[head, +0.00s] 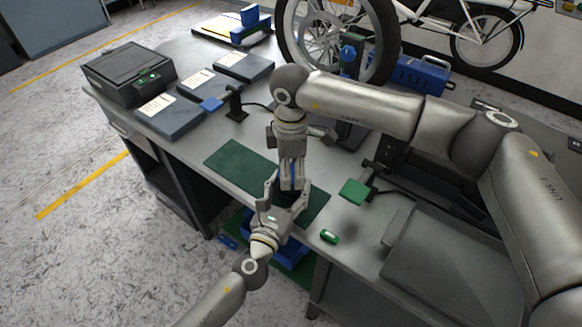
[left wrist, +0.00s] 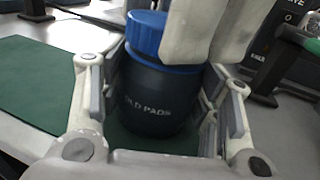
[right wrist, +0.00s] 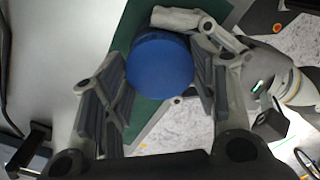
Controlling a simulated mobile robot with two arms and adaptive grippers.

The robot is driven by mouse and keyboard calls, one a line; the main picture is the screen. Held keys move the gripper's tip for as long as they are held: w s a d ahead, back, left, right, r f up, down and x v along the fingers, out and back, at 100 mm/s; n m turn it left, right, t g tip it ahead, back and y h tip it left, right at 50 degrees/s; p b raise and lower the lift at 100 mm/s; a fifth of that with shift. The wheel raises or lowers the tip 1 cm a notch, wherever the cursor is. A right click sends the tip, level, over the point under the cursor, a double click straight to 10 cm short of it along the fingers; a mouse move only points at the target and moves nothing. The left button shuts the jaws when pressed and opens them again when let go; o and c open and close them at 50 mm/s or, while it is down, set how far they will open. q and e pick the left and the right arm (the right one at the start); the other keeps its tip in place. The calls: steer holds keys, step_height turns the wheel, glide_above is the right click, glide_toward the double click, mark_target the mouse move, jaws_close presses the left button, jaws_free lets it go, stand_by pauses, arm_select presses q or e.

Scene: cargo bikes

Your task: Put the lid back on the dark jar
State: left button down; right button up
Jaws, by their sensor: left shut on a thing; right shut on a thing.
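The dark jar (left wrist: 155,98), with "PADS" lettering, stands upright between the fingers of my left gripper (left wrist: 160,105), which is shut on it. My right gripper (right wrist: 160,85) comes down from above and is shut on the lid, which also shows from above in the right wrist view (right wrist: 160,65). In the head view my left gripper (head: 275,203) and right gripper (head: 291,180) meet, mostly hiding the jar and lid.
The jar is over the dark green mat (head: 240,162) on the grey bench. A small green object (head: 330,236) lies near the front edge. A green pad (head: 354,191) is to the right. Dark folders (head: 170,116) and a black box (head: 130,75) are at the left, and a bike wheel behind.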

steer(key=m, duration=0.3)
steer(key=shift+s+a, duration=0.1)
steer(key=shift+a, duration=0.1)
steer(key=shift+d+m, duration=0.15)
steer(key=shift+m, duration=0.95)
steer(key=o, duration=0.6)
steer(key=shift+r, duration=2.25)
steer(key=shift+n, duration=0.3)
steer(key=shift+c, duration=0.2)
